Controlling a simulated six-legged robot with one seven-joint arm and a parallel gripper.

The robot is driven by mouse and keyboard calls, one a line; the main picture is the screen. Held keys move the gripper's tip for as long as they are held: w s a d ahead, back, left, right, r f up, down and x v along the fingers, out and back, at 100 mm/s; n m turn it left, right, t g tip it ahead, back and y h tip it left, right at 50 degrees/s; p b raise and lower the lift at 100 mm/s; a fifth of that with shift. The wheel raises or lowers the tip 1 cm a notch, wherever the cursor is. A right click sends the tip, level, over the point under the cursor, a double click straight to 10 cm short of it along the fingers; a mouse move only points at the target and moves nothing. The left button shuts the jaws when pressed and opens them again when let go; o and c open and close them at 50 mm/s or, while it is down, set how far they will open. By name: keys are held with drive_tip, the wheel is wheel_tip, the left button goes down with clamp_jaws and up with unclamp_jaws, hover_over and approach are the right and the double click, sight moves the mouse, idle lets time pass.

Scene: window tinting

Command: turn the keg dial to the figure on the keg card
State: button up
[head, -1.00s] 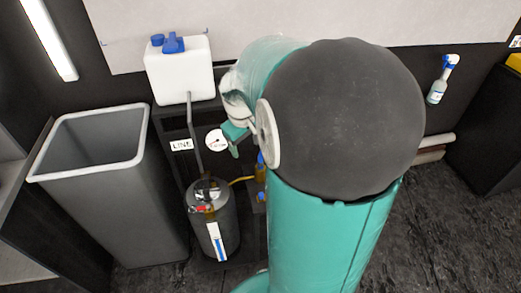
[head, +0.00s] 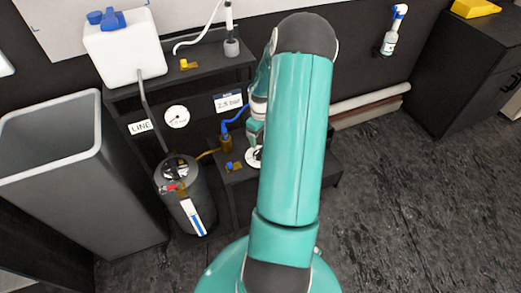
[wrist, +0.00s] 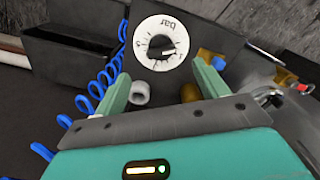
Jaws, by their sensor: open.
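The keg dial (wrist: 161,43) is a white round face marked "bar" with a black knob; the word is upside down in the wrist view. The knob's pale mark lies toward the right, but the figure there is too small to read. In the head view the dial (head: 252,157) is partly hidden behind my arm. The keg card (head: 228,103) reads 2.5 bar. My gripper (wrist: 160,73) is open and empty, its fingers reaching toward the dial, apart from the knob.
The dark keg (head: 186,195) stands left of the dial, below a round gauge (head: 176,117) labelled LINE. A coiled blue hose (wrist: 98,85) runs left of the dial in the wrist view.

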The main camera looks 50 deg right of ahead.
sight(260, 151)
wheel_tip(260, 151, down, 9)
drive_tip(key=shift+f, duration=0.2)
drive_tip(key=c, duration=1)
